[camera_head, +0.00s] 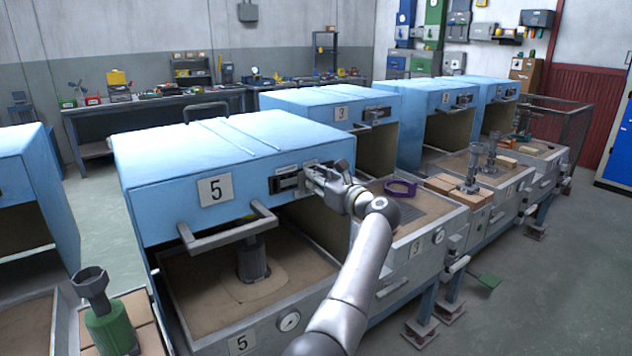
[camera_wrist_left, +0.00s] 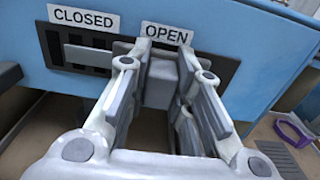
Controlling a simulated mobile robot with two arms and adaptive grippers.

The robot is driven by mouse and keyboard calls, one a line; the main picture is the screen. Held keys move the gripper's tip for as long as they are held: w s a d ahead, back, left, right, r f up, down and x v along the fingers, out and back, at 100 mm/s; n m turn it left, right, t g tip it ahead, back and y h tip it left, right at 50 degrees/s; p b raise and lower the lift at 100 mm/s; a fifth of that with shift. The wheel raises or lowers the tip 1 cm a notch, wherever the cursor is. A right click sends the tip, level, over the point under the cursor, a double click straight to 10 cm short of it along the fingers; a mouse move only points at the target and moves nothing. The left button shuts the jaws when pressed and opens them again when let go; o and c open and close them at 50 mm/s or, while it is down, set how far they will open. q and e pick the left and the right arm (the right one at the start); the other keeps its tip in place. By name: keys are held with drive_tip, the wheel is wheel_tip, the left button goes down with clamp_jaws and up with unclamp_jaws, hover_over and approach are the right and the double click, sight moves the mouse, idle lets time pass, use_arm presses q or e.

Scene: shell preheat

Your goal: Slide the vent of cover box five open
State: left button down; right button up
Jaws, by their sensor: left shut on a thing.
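Cover box five (camera_head: 215,160) is a blue hood with a "5" plate and a grey bar handle (camera_head: 228,232) on its front. Its vent (camera_head: 287,182) is a dark slotted panel at the right of that front; it also shows in the left wrist view (camera_wrist_left: 88,56). My left gripper (camera_head: 318,178) is at the vent's right part. In the left wrist view its fingers (camera_wrist_left: 163,85) are closed around the grey block-shaped vent knob (camera_wrist_left: 160,82). The knob sits below the OPEN label (camera_wrist_left: 167,33), right of the CLOSED label (camera_wrist_left: 84,17). Dark slots show left of the knob. My right gripper is not in view.
Under the hood is a sand-filled tray (camera_head: 205,288) with a grey post (camera_head: 252,260). A purple ring (camera_head: 400,188) lies on the neighbouring bench. Box three (camera_head: 325,104) stands behind, with more blue boxes to the right. A green-based post (camera_head: 108,325) stands at lower left.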

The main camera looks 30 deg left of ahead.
use_arm(q)
drive_tip(key=c, duration=1.7)
unclamp_jaws()
drive_tip(key=shift+w+d+r, duration=0.1)
drive_tip(key=shift+r, duration=0.05)
drive_tip(key=o, duration=0.4)
drive_tip(key=shift+w, duration=0.15)
drive_tip(key=v, duration=0.7)
drive_tip(key=shift+d, duration=0.25)
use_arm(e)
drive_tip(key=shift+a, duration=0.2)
use_arm(q)
drive_tip(key=shift+f, duration=0.2)
